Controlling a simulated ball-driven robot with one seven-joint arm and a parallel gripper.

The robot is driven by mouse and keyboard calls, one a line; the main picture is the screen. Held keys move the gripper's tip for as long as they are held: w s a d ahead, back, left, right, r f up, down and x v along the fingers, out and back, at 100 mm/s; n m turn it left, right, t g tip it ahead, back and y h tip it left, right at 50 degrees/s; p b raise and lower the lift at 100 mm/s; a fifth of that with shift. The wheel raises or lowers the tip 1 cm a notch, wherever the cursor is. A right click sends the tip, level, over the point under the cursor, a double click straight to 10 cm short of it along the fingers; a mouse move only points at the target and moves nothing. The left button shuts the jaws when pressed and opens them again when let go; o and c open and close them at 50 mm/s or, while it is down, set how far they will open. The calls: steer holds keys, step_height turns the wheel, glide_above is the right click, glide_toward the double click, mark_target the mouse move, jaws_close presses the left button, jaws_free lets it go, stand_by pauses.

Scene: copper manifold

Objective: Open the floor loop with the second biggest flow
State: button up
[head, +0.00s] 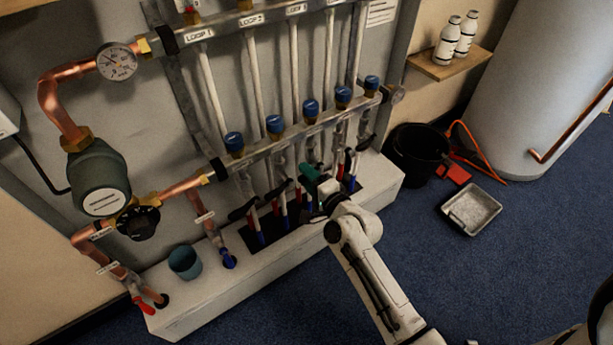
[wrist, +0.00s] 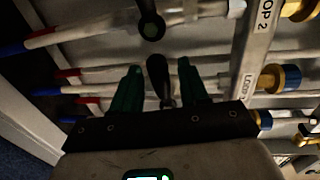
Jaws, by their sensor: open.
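My gripper (wrist: 160,66) is open, its two green fingers on either side of a black lever handle (wrist: 159,72). I cannot tell whether they touch it. In the head view my gripper (head: 311,176) is low at the manifold, among the pipes under the lower rail. Another black lever (wrist: 150,22) lies above it in the wrist view. In the head view, black levers (head: 243,208) show at the left loops and at the right end (head: 365,143). The label LOOP 2 (wrist: 265,14) is readable; the label below it (wrist: 248,84) is partly hidden. Flow readings cannot be made out.
Blue caps (head: 274,124) line the lower rail. A pump (head: 98,178) and gauge (head: 117,62) are at left. A cup (head: 184,262) stands on the white plinth (head: 282,256). A black bucket (head: 418,150) and grey tray (head: 471,207) are at right. The front floor is clear.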

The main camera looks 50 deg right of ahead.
steer(key=shift+w+d, duration=0.1)
steer(key=shift+w, duration=0.3)
steer(key=shift+f, duration=0.1)
jaws_close()
stand_by(0.3)
